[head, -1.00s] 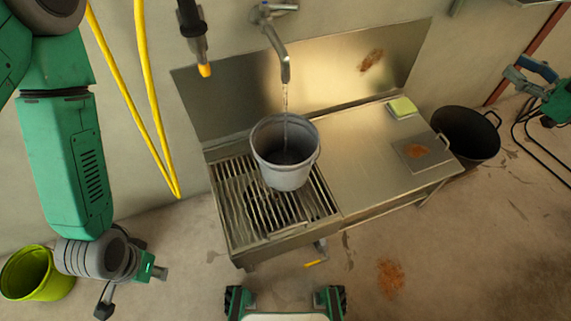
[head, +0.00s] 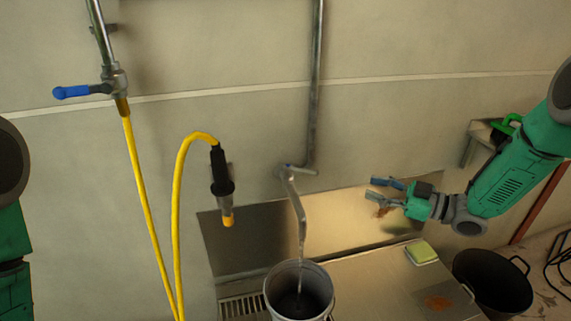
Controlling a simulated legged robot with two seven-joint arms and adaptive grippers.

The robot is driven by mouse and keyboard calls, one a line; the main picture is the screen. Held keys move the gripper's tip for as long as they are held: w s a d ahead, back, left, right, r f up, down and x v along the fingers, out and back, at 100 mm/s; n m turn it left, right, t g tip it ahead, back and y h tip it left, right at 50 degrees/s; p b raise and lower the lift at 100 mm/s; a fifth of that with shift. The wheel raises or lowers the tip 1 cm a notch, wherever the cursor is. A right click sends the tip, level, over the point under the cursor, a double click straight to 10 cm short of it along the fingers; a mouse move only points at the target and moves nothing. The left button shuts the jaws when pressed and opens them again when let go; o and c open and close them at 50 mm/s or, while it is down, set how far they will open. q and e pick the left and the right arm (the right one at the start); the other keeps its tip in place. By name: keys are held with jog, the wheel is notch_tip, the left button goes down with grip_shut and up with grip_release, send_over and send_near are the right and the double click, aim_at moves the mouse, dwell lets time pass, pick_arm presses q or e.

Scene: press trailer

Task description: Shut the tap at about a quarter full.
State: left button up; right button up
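The grey tap (head: 297,205) comes off a wall pipe, with a short lever (head: 303,170) at its top pointing right. A thin stream of water (head: 301,262) runs from its spout into the grey bucket (head: 272,300). The bucket is upright under the spout, its lower part cut off by the picture edge. Its inside is dark and I cannot tell the water level. My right gripper (head: 370,189) is open and empty, to the right of the tap and apart from the lever, its fingers pointing left. My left gripper is out of view.
A blue-handled valve (head: 72,92) feeds a yellow hose (head: 146,220) with a hanging nozzle (head: 221,185) left of the tap. A yellow-green sponge (head: 421,252) lies on the metal counter (head: 375,285). A black tub (head: 493,283) stands at right. The wall between lever and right gripper is clear.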

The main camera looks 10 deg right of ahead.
aim_at(316, 173)
jog(key=x, duration=0.7)
jog(key=b+x, duration=0.1)
jog(key=x, duration=0.7)
jog(key=shift+s+a, duration=0.25)
jog(key=shift+a, duration=0.05)
